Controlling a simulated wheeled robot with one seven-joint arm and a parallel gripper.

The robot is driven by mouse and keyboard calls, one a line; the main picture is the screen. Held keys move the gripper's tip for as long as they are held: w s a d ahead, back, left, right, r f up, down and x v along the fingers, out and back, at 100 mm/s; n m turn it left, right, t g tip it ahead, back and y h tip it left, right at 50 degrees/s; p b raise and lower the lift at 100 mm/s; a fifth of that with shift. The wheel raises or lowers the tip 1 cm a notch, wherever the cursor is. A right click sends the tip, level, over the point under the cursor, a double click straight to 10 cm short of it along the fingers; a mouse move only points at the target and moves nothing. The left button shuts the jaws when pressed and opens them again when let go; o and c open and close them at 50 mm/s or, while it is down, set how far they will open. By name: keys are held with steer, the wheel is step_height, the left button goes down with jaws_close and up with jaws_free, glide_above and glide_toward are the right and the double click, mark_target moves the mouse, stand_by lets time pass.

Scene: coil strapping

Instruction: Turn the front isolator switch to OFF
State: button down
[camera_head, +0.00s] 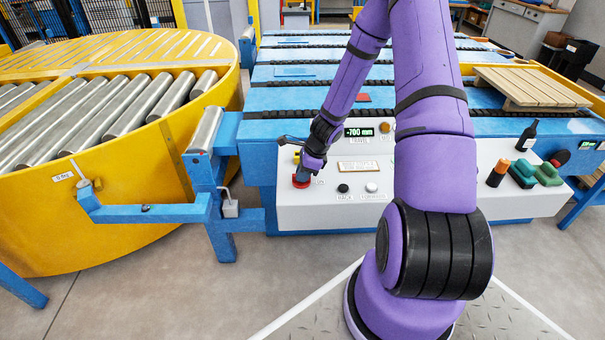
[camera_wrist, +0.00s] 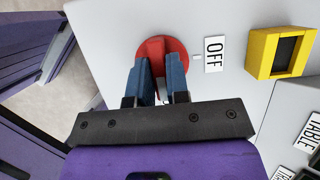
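The isolator switch (camera_wrist: 152,46) is a red round knob on the pale grey control panel. In the wrist view a white OFF label (camera_wrist: 214,53) sits just right of it, with a small pale mark between them. In the head view the red switch (camera_head: 301,181) is at the panel's left end, partly under my gripper (camera_head: 304,172). In the wrist view the two blue fingers of my gripper (camera_wrist: 160,75) stand close together on either side of the knob's red middle, which fills the gap between them. The fingers hide much of the knob, and its exact angle is unclear.
The panel (camera_head: 430,200) also carries a black button (camera_head: 343,188), a white button (camera_head: 371,187) and a green display reading -700 mm (camera_head: 359,132). A yellow-framed fitting (camera_wrist: 281,52) is right of the OFF label. A dark bottle (camera_head: 527,135) and coloured items stand at right.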

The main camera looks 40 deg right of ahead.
steer(key=shift+n, duration=0.3)
steer(key=n+g, duration=0.1)
steer(key=n, duration=0.2)
steer(key=shift+w+n+y, duration=0.1)
steer(key=shift+n+y, duration=0.3)
steer(key=n+g, duration=0.2)
steer(key=n, duration=0.2)
steer(key=shift+w+n, duration=0.1)
steer(key=shift+n, duration=0.2)
steer(key=n+g, duration=0.2)
steer(key=n, duration=0.2)
steer(key=shift+h, duration=0.3)
steer(key=n+g+h, duration=0.1)
steer(key=n, duration=0.3)
steer(key=shift+n, duration=0.6)
steer(key=c, duration=1.1)
jaws_free()
steer(key=shift+w+r, duration=0.1)
